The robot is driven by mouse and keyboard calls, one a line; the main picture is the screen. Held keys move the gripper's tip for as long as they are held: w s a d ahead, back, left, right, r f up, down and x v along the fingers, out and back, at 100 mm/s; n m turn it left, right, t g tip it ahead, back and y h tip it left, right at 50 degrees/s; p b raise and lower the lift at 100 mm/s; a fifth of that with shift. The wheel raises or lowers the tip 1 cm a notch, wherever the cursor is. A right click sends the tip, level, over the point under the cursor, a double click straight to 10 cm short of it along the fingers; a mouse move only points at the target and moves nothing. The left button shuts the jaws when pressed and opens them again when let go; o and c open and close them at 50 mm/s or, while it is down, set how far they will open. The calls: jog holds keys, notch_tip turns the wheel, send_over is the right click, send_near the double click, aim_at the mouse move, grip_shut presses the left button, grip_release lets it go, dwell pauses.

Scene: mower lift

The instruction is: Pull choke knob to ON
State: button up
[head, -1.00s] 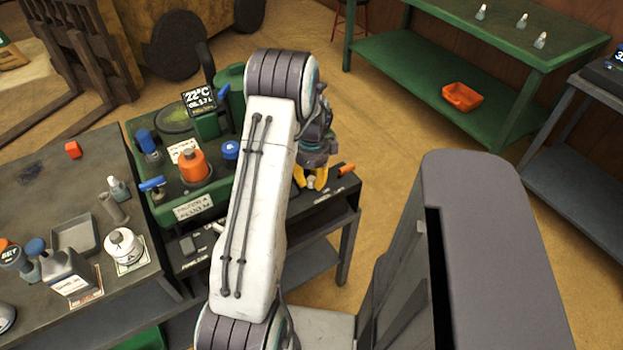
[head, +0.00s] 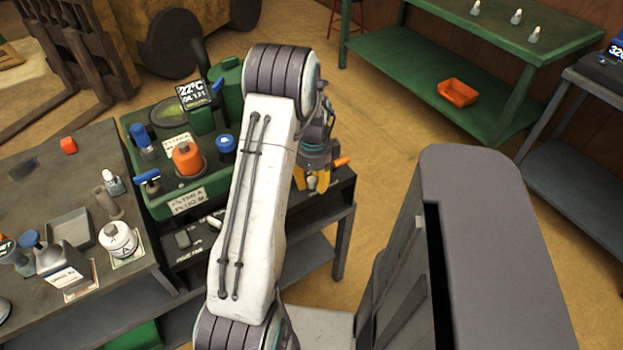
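My gripper (head: 313,181) is at the right part of the dark control panel (head: 342,186), pointing down at it. Its yellow fingers are on either side of a small pale knob-like piece (head: 322,180); I cannot tell whether they touch it, or whether it is the choke knob. An orange handle (head: 341,162) sticks out just right of the gripper. My arm hides much of the panel's middle, and no choke marking or ON label is readable.
A green machine (head: 186,203) with an orange cap (head: 187,158) and blue caps stands left of my arm. The left bench (head: 40,200) holds bottles and a tray (head: 69,229). A green table (head: 480,100) stands at the back right. Open floor (head: 385,140) lies between.

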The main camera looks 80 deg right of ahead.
aim_at(313, 181)
jog(key=shift+o, duration=0.5)
jog(key=shift+d+r, duration=0.1)
jog(key=shift+r, duration=0.2)
notch_tip(313, 181, up, 12)
jog(key=shift+f, duration=0.25)
dwell(0.7)
